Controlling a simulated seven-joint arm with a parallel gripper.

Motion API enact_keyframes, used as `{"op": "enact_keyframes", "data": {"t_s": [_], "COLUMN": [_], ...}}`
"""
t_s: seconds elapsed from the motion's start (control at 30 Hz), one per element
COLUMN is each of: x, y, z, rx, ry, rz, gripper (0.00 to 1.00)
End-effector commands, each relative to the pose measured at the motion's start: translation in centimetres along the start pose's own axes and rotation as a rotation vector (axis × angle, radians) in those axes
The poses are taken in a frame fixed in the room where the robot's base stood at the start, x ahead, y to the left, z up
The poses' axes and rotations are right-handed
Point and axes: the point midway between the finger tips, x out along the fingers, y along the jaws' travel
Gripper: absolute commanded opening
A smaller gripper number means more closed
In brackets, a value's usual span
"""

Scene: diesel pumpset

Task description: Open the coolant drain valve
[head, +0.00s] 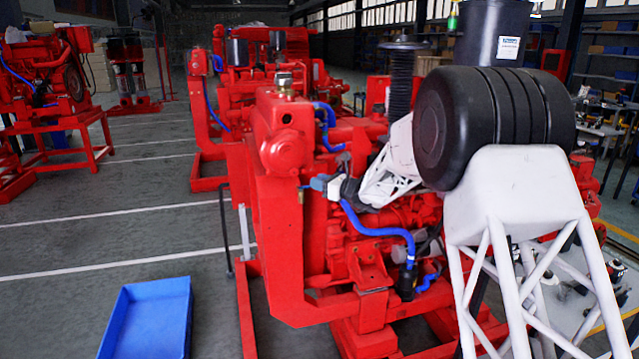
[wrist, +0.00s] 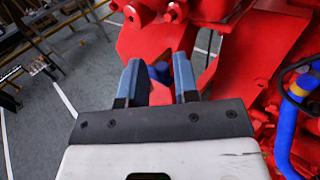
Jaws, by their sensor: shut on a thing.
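My gripper (head: 326,186) is at the side of the red diesel engine (head: 285,140), just under its rounded red housing. In the wrist view the two blue-grey fingers (wrist: 158,78) stand a little apart, with a small blue part (wrist: 160,71) between their tips. This part looks like the handle of the coolant drain valve, and my gripper is shut on it. The fingers hide most of the valve, so its body and how far it is turned cannot be made out.
Blue hoses (head: 375,229) run along the engine close below my gripper; one shows at right in the wrist view (wrist: 288,130). A red frame (head: 275,325) bears the engine. A blue bin (head: 148,320) stands on the floor at left, where the floor is otherwise open.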

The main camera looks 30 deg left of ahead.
Motion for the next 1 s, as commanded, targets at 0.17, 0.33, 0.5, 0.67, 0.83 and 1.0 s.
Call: {"op": "enact_keyframes", "data": {"t_s": [0.17, 0.33, 0.5, 0.67, 0.83, 1.0], "x": [-0.1, -0.3, -0.5, -0.7, -0.8, -0.8], "y": [0.2, 0.6, 1.2, 1.8, 2.4, 2.9], "z": [0.1, 0.1, 0.2, 0.1, 0.1, 0.1], "rx": [-0.001, 0.0, 0.0, 0.001, 0.001, 0.001], "ry": [-0.001, -0.001, -0.001, 0.0, -0.001, -0.002], "rz": [-0.031, -0.089, -0.18, -0.277, -0.374, -0.459], "gripper": [0.05, 0.04, 0.04, 0.04, 0.04, 0.03]}}
